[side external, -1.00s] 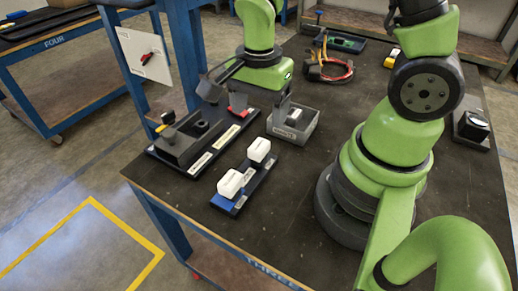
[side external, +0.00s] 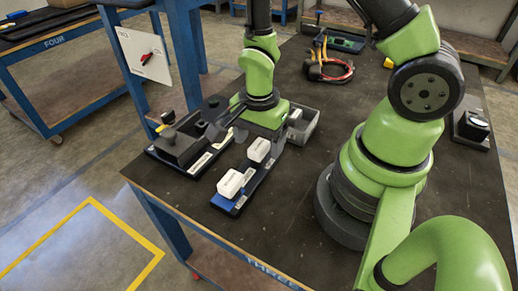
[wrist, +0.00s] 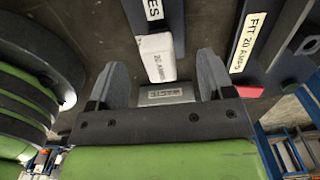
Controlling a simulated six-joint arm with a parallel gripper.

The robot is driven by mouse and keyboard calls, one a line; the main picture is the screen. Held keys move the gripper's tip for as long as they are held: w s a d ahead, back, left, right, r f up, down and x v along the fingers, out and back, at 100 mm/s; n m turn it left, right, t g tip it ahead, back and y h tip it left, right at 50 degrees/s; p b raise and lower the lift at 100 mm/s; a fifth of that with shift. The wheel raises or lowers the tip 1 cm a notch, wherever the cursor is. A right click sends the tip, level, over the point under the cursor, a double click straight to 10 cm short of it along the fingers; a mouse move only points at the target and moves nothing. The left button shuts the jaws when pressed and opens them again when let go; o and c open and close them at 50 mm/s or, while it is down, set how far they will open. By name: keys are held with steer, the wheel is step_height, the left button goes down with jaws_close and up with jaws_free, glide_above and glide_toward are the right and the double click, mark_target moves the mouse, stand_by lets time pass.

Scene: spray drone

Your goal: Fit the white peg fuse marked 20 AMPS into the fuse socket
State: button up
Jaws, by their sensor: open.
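Two white peg fuses stand on a narrow blue-and-black rack (side external: 237,208): a near one (side external: 229,183) and a far one (side external: 258,149). My gripper (side external: 248,138) is above and just behind the far fuse, open and empty. In the wrist view a white fuse (wrist: 157,57) shows between and beyond my two fingers, apart from them. Its small printed marking is hard to read. The black fuse socket unit (side external: 180,148) lies left of the rack. A label reading FIT 20 AMPS (wrist: 250,42) shows at the wrist view's right.
A grey tray (side external: 308,126) is right of my gripper; a WASTE label (wrist: 165,94) shows in the wrist view. Cables (side external: 327,68) and a black box with a dial (side external: 472,128) lie further off. The front middle of the table (side external: 270,225) is clear.

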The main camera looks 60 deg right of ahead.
mark_target(259, 145)
steer(key=shift+f, duration=0.75)
steer(key=shift+c, duration=0.4)
jaws_close()
steer(key=shift+r, duration=3)
steer(key=w+d+r, duration=0.1)
steer(key=w+r, duration=0.2)
steer(key=w, duration=1.4)
steer(key=shift+d, duration=0.4)
steer(key=shift+r, duration=0.1)
